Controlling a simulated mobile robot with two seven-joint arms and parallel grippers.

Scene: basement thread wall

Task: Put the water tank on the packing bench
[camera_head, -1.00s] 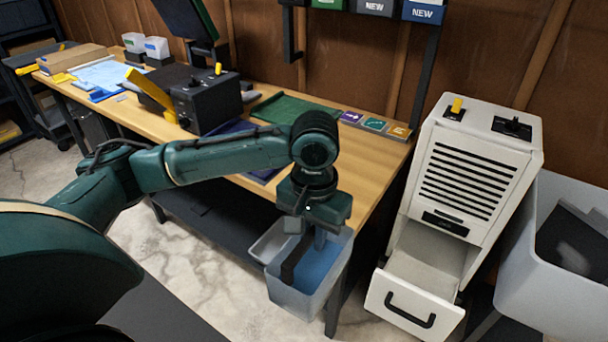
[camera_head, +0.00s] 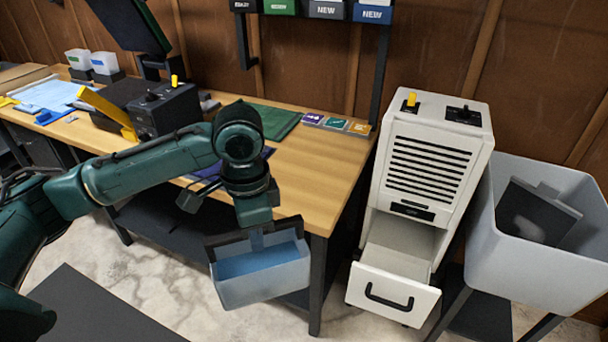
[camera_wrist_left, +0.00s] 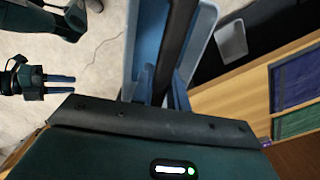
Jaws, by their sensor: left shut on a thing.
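The water tank (camera_head: 264,287) is a grey, see-through bin with blue inside and a dark bar handle across its top. My left gripper (camera_head: 257,238) is shut on this handle, and the tank hangs, slightly tilted, in front of the bench's near edge. In the left wrist view the blue fingers of my left gripper (camera_wrist_left: 163,88) clasp the dark bar, with the tank (camera_wrist_left: 205,45) partly showing. The packing bench (camera_head: 322,172) has a wooden top behind the tank. My right gripper (camera_wrist_left: 62,85) shows at the left of the wrist view, empty, its fingers apart.
On the bench are a black device (camera_head: 168,108) with a yellow lever, a green mat (camera_head: 270,120) and coloured tiles (camera_head: 334,123). The bench's near right corner is bare. A white dehumidifier (camera_head: 428,160) with its drawer (camera_head: 392,293) open and a grey bin (camera_head: 550,270) stand right.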

